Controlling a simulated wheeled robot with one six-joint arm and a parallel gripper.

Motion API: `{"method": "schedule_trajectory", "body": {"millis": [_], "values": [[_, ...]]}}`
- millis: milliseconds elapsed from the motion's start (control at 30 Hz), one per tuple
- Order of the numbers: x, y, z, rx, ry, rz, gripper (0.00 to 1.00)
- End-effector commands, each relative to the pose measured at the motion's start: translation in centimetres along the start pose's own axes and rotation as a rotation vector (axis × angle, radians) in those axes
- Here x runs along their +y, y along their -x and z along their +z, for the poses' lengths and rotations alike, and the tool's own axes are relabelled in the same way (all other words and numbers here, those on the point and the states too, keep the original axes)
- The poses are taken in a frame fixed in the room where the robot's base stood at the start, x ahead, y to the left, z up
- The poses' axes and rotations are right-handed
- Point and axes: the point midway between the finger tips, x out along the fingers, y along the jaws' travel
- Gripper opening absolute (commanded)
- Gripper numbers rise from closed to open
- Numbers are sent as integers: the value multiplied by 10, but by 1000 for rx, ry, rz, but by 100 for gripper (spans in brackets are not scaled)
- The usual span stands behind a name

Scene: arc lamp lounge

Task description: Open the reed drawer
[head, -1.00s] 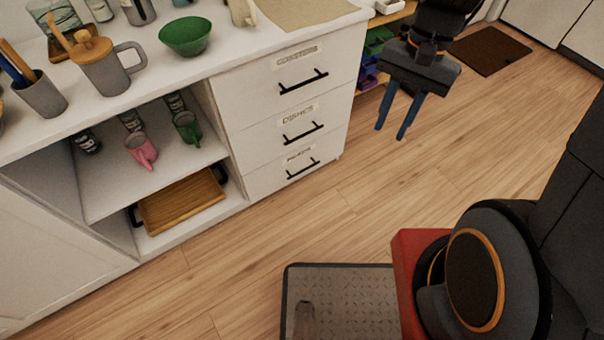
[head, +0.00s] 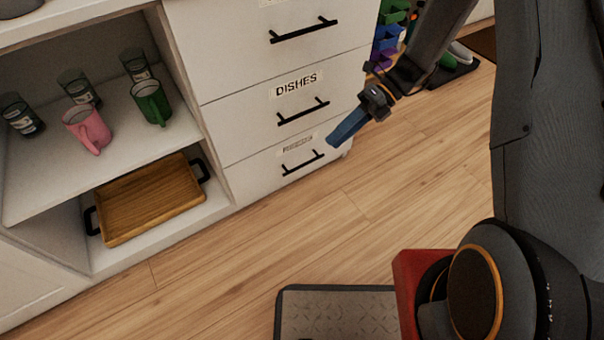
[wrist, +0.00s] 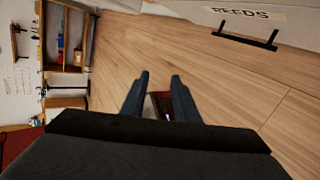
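The reed drawer (head: 262,172) is the lowest of three white drawers, shut flush with the cabinet front. Its label is blurred in the head view but reads REEDS in the wrist view (wrist: 249,12). Its black bar handle (head: 303,163) also shows at the top right of the wrist view (wrist: 245,40). My gripper (head: 334,139) is right of the handle and a little above it in the head view, apart from it. In the wrist view its two blue fingers (wrist: 160,80) stand apart with nothing between them, pointing over the floor.
The DISHES drawer (head: 245,120) and another drawer (head: 235,50) above it are shut, with similar handles. To the left, an open shelf (head: 150,145) holds mugs and glasses, with a wooden tray (head: 150,200) below. The floor (head: 330,225) before the drawers is clear. A grey mat (head: 335,312) lies nearer me.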

Motion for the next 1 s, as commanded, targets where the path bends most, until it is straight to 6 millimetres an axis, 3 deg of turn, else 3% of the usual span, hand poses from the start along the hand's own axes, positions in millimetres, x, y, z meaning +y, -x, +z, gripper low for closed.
{"method": "schedule_trajectory", "body": {"millis": [33, 200, 400, 500, 700, 867, 1000], "values": [[-31, -17, 6, -23, -81, 35, 28], [-96, -50, 26, -96, -355, 159, 28], [-164, -84, 44, -149, -638, 313, 28], [-188, -95, 50, -162, -740, 375, 28], [-210, -105, 56, -171, -844, 442, 28], [-208, -116, 60, -170, -860, 452, 28], [-202, -135, 66, -168, -860, 451, 28]]}}
